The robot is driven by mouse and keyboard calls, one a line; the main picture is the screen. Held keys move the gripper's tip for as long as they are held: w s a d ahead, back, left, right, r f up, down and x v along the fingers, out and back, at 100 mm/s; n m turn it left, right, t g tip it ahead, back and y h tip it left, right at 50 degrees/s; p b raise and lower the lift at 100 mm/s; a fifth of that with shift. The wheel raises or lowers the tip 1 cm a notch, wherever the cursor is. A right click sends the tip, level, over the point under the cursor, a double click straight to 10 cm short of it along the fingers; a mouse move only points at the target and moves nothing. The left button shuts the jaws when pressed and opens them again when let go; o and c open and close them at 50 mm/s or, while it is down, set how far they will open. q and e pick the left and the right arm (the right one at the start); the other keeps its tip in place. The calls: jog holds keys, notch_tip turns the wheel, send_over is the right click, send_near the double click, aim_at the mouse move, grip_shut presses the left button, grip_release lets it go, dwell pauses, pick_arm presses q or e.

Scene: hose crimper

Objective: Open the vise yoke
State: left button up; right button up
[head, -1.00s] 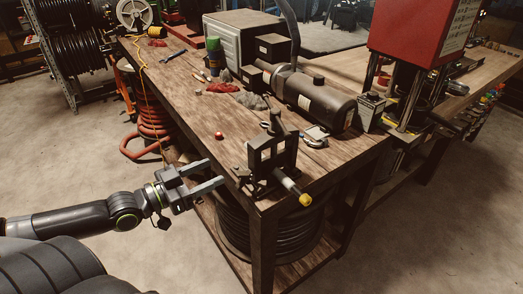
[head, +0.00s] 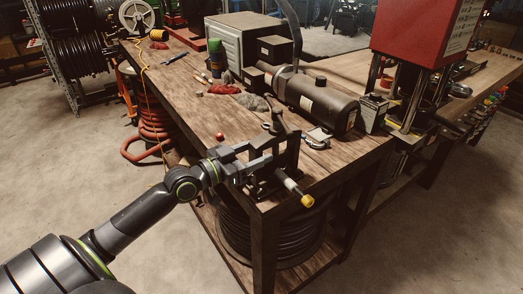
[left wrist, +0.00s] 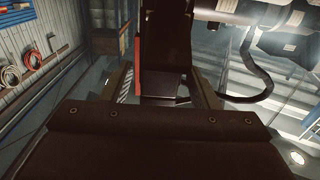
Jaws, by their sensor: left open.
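The vise (head: 289,156) stands at the near corner of the wooden bench, a dark upright frame with a screw at its top. A bar with a yellow end (head: 306,200) sticks out from it toward the front right. My left gripper (head: 268,152) is open at the left side of the vise yoke and hides part of it. In the left wrist view, a dark upright part of the vise (left wrist: 166,50) stands between the two spread fingers. I cannot tell whether the fingers touch it. My right gripper is not in view.
The bench (head: 180,95) carries a dark cylindrical tank (head: 325,105), red rags, a green can (head: 215,58) and small parts behind the vise. A red press (head: 425,30) stands at the right. A hose coil (head: 270,240) sits under the bench.

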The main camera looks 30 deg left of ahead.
pick_arm(q)
jog(key=shift+x, duration=1.15)
jog(key=shift+c, duration=0.2)
grip_shut()
